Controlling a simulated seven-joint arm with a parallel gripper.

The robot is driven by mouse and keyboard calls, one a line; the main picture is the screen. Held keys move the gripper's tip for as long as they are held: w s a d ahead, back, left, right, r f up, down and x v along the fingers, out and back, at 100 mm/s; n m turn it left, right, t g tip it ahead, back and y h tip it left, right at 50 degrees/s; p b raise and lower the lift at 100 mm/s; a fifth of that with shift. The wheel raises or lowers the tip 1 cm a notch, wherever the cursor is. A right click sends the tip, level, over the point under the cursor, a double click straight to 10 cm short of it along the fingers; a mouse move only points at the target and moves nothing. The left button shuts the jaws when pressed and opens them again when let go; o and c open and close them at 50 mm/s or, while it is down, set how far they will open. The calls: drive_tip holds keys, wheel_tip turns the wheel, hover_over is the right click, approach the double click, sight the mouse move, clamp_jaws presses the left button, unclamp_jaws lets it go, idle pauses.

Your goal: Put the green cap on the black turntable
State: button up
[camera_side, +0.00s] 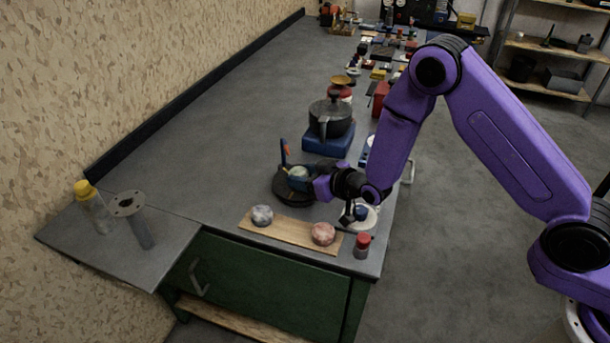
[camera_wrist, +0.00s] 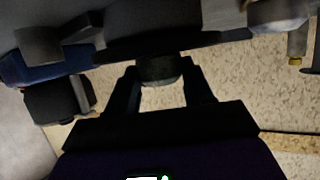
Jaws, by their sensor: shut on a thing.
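The black turntable (camera_side: 284,194) lies on the grey bench top, left of my wrist in the side view. My gripper (camera_side: 303,180) reaches in from the right, low over the turntable. It is shut on a small pale greenish round thing (camera_side: 298,171), which looks like the green cap. In the wrist view, my gripper's fingers (camera_wrist: 160,76) close on this cap (camera_wrist: 159,69), which looks dark there. A dark surface, apparently the turntable (camera_wrist: 140,47), is just beyond it. I cannot tell whether the cap touches the turntable.
An upright blue stick (camera_side: 283,151) with an orange part stands at the turntable's back edge. A dark pot (camera_side: 330,118) on a blue base (camera_side: 327,143) stands behind. A wooden board (camera_side: 287,232) with two round lumps and a red-topped jar (camera_side: 362,246) are in front.

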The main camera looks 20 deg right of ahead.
sight(302, 173)
drive_tip(key=shift+f, duration=0.1)
drive_tip(key=o, duration=1.2)
drive_tip(key=shift+o, duration=0.2)
drive_tip(key=s+r, duration=0.1)
drive_tip(key=s+d+r, duration=0.1)
drive_tip(key=shift+s+r, duration=0.1)
drive_tip(key=shift+s, duration=0.2)
wheel_tip(302, 173, up, 4)
drive_tip(key=shift+r, duration=1.1)
